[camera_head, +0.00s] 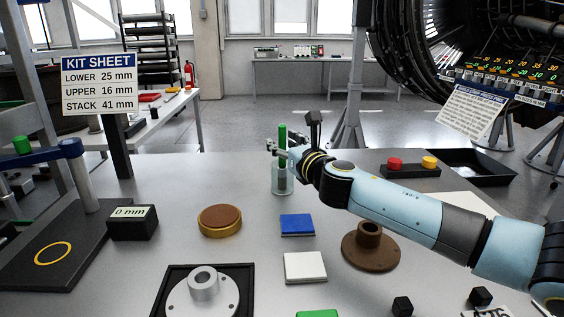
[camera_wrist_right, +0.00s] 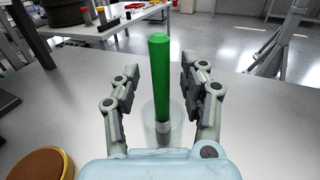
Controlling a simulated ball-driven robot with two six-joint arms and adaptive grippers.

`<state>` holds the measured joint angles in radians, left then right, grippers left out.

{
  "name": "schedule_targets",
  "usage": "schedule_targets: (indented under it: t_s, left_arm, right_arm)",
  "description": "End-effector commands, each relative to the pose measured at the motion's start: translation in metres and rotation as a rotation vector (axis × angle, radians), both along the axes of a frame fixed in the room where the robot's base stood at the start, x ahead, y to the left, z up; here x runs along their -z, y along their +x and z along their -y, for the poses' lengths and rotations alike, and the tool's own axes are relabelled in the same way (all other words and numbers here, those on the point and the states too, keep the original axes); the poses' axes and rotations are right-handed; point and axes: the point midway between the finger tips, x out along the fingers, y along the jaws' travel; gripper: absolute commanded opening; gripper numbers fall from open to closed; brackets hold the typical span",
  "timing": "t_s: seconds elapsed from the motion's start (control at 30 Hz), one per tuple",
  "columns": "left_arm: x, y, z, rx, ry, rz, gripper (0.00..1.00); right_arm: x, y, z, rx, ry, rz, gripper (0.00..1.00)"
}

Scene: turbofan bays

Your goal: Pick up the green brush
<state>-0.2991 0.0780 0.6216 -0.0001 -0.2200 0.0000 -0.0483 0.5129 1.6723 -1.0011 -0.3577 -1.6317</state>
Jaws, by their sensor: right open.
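The green brush (camera_head: 282,139) stands upright in a clear glass jar (camera_head: 282,181) near the middle of the table. In the right wrist view the green brush (camera_wrist_right: 159,78) rises between the two fingers, with the clear jar (camera_wrist_right: 150,120) around its lower end. My right gripper (camera_head: 272,146) is at the brush's upper part. In its wrist view the right gripper (camera_wrist_right: 160,75) is open, with a gap showing on each side of the brush. My left gripper is not in view.
Near the jar lie a blue block (camera_head: 297,225), a white block (camera_head: 305,267), a brown flanged part (camera_head: 370,250) and a round brown-topped disc (camera_head: 220,220). A red and yellow button box (camera_head: 411,170) and a black tray (camera_head: 480,165) stand at the back right.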

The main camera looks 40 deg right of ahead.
Motion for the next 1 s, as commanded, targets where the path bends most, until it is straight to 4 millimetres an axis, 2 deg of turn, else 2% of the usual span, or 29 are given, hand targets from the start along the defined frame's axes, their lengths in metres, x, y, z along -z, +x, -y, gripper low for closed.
schedule_targets:
  t_s: [0.1, 0.33, 0.67, 1.0]
  left_arm:
    - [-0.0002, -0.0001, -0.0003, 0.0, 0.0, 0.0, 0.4]
    - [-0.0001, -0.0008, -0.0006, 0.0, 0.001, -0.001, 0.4]
    - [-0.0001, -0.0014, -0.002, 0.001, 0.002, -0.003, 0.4]
    - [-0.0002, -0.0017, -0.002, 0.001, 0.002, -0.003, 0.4]
  right_arm:
    - [-0.0003, 0.0101, 0.0036, 0.001, -0.001, 0.0, 0.44]
    - [0.0, 0.011, 0.0038, -0.001, -0.001, -0.001, 0.44]
    - [-0.0001, 0.0107, 0.0038, 0.0, -0.001, 0.0, 0.01]
    - [-0.0003, 0.0107, 0.0038, 0.0, -0.001, 0.0, 0.0]
